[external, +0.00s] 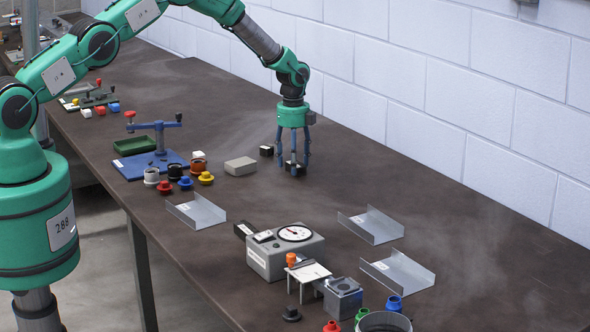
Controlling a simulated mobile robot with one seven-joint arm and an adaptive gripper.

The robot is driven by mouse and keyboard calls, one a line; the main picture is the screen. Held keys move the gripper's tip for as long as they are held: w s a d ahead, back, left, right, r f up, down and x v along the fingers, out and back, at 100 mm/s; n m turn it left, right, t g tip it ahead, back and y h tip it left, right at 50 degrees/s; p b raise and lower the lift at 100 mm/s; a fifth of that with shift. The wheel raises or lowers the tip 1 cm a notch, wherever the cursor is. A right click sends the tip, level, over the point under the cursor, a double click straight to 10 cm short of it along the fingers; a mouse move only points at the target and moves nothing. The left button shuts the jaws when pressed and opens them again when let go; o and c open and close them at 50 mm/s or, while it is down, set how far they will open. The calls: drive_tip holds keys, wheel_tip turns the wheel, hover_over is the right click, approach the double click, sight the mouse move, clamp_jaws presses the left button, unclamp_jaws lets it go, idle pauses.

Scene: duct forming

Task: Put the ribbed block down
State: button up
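My gripper (294,166) points straight down over the far middle of the table, its blue fingers reaching close to the tabletop. A small dark block (289,164) with a pale patch shows between and behind the fingers, partly hidden by them. It is at or very near table height; whether it touches the table I cannot tell. Whether the fingers press on it is too small to see. Ribs cannot be made out at this size. Another small black block (266,151) with a pale face stands on the table just left of the gripper.
Coloured knobs and a blue-based press (150,164) stand further left. Bent metal trays (372,226), a dial gauge box (285,251) and small parts are nearer. The tabletop right of the gripper, by the wall, is clear.

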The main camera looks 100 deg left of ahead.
idle(0.3)
wheel_tip(320, 180, up, 12)
drive_tip(key=shift+r, duration=0.15)
idle(0.7)
idle(0.4)
idle(0.4)
